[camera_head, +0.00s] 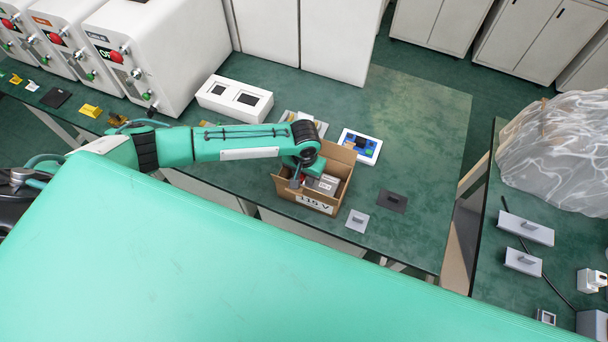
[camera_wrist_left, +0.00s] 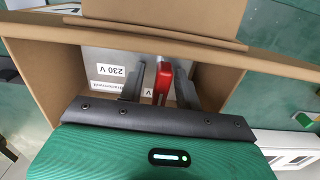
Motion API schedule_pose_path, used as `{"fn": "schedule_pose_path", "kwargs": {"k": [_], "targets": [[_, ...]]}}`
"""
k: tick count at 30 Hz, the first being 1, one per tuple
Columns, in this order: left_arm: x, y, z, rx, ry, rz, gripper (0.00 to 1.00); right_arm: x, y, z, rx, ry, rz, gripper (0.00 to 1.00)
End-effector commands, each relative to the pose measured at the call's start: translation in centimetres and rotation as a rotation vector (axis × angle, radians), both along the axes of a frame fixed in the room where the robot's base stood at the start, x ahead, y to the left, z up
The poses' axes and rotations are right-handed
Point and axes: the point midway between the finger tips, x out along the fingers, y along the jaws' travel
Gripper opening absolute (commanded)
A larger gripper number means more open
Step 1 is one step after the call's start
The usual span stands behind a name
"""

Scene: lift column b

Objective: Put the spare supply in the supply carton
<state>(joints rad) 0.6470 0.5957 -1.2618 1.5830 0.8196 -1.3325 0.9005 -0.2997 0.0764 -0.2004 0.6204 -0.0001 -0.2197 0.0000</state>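The open cardboard supply carton (camera_head: 337,198), labelled 115 V, stands on the green bench in the head view; its brown flap and walls (camera_wrist_left: 225,90) frame the left wrist view. A grey supply (camera_head: 325,185) lies inside; its grey face (camera_wrist_left: 100,58) bears an upside-down 230 V label in the left wrist view. My left gripper (camera_head: 297,180) reaches down into the carton. Its fingers (camera_wrist_left: 159,80) are apart, with a red part (camera_wrist_left: 162,84) between them and a visible gap on the left. Finger contact with it cannot be told. My right gripper is not in view.
A blue-and-white panel (camera_head: 360,146) lies behind the carton, with a white box (camera_head: 234,99) farther left. A dark plate (camera_head: 392,201) and a light plate (camera_head: 357,221) lie to the right. White machines (camera_head: 160,50) line the back left. The bench's right end is clear.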

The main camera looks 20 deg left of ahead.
Motion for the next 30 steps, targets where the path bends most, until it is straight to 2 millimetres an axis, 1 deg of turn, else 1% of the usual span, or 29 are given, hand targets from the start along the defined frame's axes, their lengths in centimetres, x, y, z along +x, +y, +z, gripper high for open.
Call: {"fn": "schedule_pose_path", "kwargs": {"k": [5,8,11,18,21,25,30], "targets": [[0.0,0.0,0.4,0.000,-0.001,-0.001,0.34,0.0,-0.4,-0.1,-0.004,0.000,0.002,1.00],[0.0,0.0,1.3,-0.002,-0.001,0.000,0.34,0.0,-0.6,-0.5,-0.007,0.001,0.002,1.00],[0.1,0.0,3.1,-0.003,-0.004,0.000,0.34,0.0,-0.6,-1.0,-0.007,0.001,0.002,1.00],[0.1,0.0,8.3,-0.001,-0.004,-0.001,0.34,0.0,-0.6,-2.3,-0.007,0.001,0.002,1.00],[0.1,0.0,10.1,-0.001,-0.003,0.000,0.34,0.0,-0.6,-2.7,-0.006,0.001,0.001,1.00],[0.0,0.0,11.6,-0.001,-0.001,0.000,0.34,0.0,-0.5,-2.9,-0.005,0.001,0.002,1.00],[0.0,0.0,12.3,0.000,0.000,0.000,0.34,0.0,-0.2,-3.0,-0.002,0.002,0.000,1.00]]}}
